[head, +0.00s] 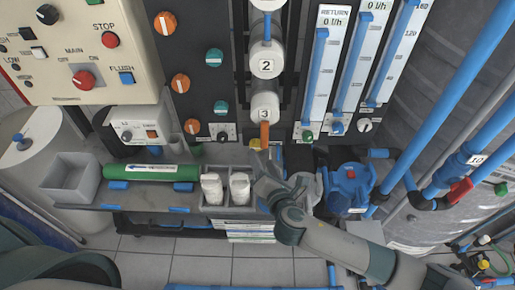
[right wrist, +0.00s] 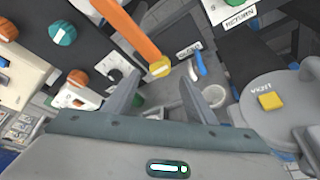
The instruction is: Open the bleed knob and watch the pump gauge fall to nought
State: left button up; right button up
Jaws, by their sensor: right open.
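A small yellow knob (head: 255,143) sits at the lower end of an orange pipe, below the canister marked 3. It also shows in the right wrist view (right wrist: 159,69), just ahead of my fingers; I cannot read a label that names it as the bleed knob. My right gripper (head: 261,165) is open and empty, just below this knob and apart from it. In the right wrist view its two fingers (right wrist: 165,92) stand wide on either side. I cannot make out the pump gauge or its needle. My left gripper is out of view.
A blue pump (head: 350,185) with a red part stands right of my gripper. A grey lid (right wrist: 265,125) with a yellow square marked VENT is close on the right. White bottles (head: 212,189) and a green cylinder (head: 150,172) are left. Blue pipes crowd the right side.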

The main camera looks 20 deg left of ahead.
aim_at(256, 148)
jog(key=shift+p+x, duration=0.4)
jog(key=shift+x, duration=2.7)
jog(key=shift+c, duration=0.6)
jog(key=c, duration=0.9)
